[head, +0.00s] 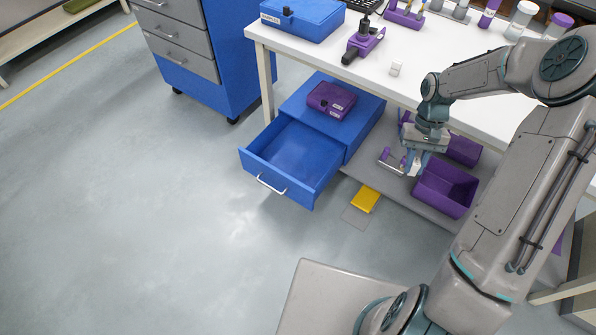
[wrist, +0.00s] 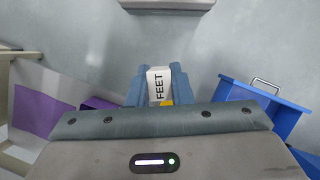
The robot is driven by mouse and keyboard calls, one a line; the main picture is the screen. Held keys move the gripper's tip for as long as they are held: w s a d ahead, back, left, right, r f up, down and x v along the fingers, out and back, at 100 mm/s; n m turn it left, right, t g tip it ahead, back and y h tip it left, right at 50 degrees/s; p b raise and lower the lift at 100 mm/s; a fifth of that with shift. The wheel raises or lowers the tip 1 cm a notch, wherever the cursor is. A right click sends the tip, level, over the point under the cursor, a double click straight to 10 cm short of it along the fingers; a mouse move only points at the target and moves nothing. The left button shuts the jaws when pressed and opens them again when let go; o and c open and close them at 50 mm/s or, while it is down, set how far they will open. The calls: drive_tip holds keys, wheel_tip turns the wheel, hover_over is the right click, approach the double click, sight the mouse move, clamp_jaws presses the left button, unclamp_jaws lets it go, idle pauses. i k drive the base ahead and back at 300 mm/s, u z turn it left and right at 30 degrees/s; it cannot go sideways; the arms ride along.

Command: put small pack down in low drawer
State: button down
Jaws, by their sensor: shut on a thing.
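My gripper (head: 416,165) is shut on a small white pack, and hangs in front of the table's edge. In the wrist view the pack (wrist: 159,84) reads "FEET" and sits between the two blue-grey fingers (wrist: 158,92). The low drawer (head: 292,162) is blue, pulled open and looks empty, with a silver handle at its front. It is left of my gripper in the head view, apart from it. It also shows at the right of the wrist view (wrist: 268,103).
A purple case (head: 331,99) lies on top of the blue drawer unit (head: 345,128). A purple bin (head: 445,188) stands on the low shelf right of my gripper. A yellow piece (head: 365,199) lies below. The white tabletop (head: 430,60) is above. Floor at left is clear.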

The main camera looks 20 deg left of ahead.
sight(303, 158)
drive_tip(key=u, duration=0.05)
drive_tip(key=k, duration=1.05)
drive_tip(key=z, duration=0.3)
drive_tip(key=i, duration=1.35)
drive_tip(key=u, duration=0.95)
drive_tip(key=i, duration=0.8)
drive_tip(key=u, duration=0.6)
